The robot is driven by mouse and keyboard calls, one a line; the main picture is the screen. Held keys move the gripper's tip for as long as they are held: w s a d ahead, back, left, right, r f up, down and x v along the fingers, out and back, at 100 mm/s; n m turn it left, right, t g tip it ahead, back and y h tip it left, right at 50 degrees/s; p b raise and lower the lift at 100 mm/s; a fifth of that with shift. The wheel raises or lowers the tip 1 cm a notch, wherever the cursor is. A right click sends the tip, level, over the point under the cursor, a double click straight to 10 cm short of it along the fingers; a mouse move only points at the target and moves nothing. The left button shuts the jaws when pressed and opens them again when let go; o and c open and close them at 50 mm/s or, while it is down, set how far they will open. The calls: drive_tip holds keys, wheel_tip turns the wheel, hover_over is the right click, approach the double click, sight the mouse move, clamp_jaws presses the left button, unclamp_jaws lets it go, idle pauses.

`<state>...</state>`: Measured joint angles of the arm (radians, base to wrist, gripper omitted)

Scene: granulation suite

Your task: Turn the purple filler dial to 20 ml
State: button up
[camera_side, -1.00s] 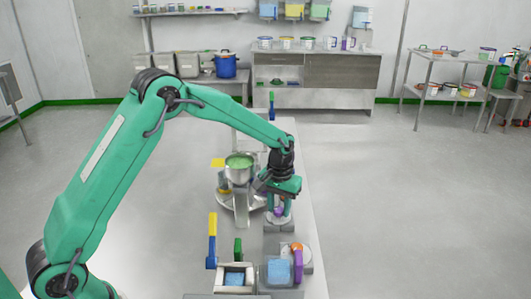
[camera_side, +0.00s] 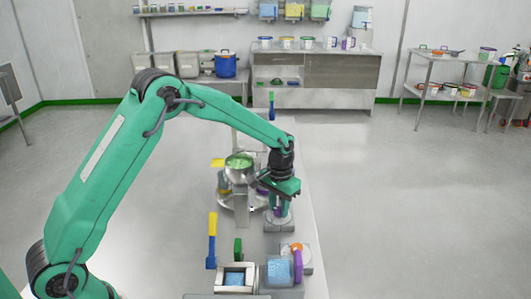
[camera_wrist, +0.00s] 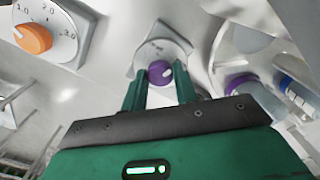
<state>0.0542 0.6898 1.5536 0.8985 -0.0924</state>
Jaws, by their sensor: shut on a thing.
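The purple filler dial (camera_wrist: 160,72) sits in front of a pale round scale plate (camera_wrist: 160,49) in the wrist view. The scale marks are too small to read, and I cannot tell where the dial points. My gripper (camera_wrist: 160,84) has its two green fingers on either side of the purple knob, shut on it. In the side view my gripper (camera_side: 279,206) reaches down over the dial on its grey mount (camera_side: 279,225). There the dial is mostly hidden by the fingers.
An orange dial (camera_wrist: 33,38) with a numbered scale is at the wrist view's upper left; it also shows in the side view (camera_side: 296,247). A metal bowl with green contents (camera_side: 240,163) stands close left of my gripper. A clear bin of blue material (camera_side: 279,271) stands nearer the camera.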

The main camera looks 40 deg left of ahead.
sight(279, 209)
drive_tip(key=o, duration=1)
drive_tip(key=shift+r, duration=3.95)
